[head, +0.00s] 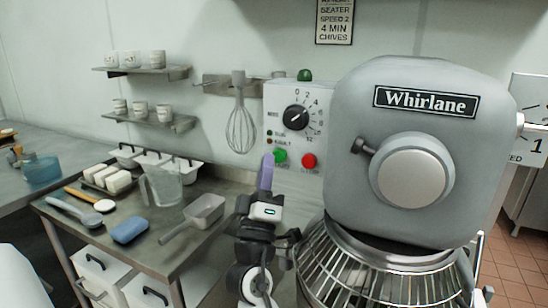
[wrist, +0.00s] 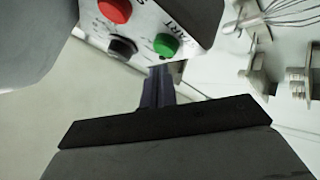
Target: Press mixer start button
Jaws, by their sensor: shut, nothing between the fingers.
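The mixer (head: 420,150) is a large grey machine labelled Whirlane, with a wire bowl guard below its head. Its control panel (head: 296,130) carries a black dial, a green start button (head: 280,157) and a red button (head: 309,161). My gripper (head: 268,160) is shut and empty, its fingers pointing up just left of the green button in the head view. In the wrist view the green button (wrist: 166,45) sits just beyond the fingertips (wrist: 158,72), with the red button (wrist: 115,9) to its left. I cannot tell whether the fingers touch the button.
A whisk (head: 240,128) hangs from a wall rail left of the panel. A steel table (head: 150,262) at left holds a clear jug (head: 165,186), a scoop (head: 204,211), a blue sponge (head: 130,229) and white blocks. Wall shelves (head: 150,120) above hold cups.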

